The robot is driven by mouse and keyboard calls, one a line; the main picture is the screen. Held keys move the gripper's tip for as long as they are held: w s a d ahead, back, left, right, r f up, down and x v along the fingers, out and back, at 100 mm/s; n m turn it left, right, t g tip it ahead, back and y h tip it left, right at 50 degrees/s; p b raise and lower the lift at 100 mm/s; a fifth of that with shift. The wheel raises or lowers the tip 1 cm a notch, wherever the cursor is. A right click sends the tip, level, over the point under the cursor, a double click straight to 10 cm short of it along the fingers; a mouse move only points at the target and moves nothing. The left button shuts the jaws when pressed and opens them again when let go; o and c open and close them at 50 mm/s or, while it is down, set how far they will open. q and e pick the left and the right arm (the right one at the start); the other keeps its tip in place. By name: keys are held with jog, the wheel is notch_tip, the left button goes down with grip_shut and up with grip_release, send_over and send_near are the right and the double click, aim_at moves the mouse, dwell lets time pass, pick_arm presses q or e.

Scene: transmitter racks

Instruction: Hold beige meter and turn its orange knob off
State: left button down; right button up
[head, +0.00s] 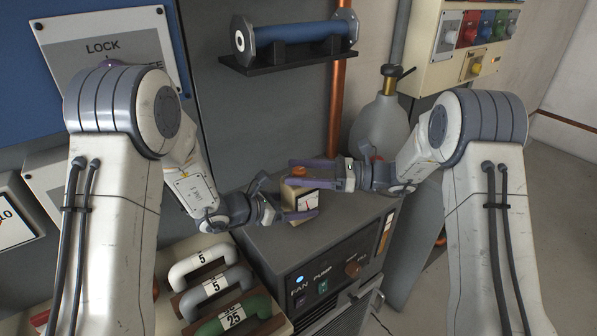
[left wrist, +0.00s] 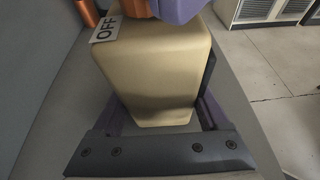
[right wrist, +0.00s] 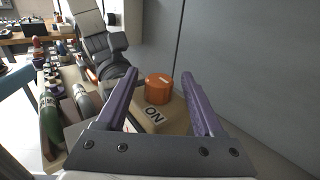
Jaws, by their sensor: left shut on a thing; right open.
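The beige meter (head: 292,193) is a boxy case with a white dial face (head: 307,201), above the grey cabinet top in the head view. My left gripper (head: 288,207) is shut on the meter; its case (left wrist: 155,65) fills the middle of the left wrist view between the fingers. The orange knob (right wrist: 158,88) is on the meter's top, beside an ON label (right wrist: 155,114). An OFF label (left wrist: 105,29) shows in the left wrist view. My right gripper (right wrist: 159,75) is open, its purple fingers on either side of the knob with gaps visible.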

jog(key=shift+a, duration=0.15)
grip_shut()
jog(key=shift+w+n+g, duration=0.15)
jog(key=shift+n+g, duration=0.85)
jog(key=shift+g, duration=0.5)
jog(key=shift+n+g+h, duration=0.4)
jog(key=shift+n+g, duration=0.8)
jog(key=shift+g, duration=0.7)
grip_release()
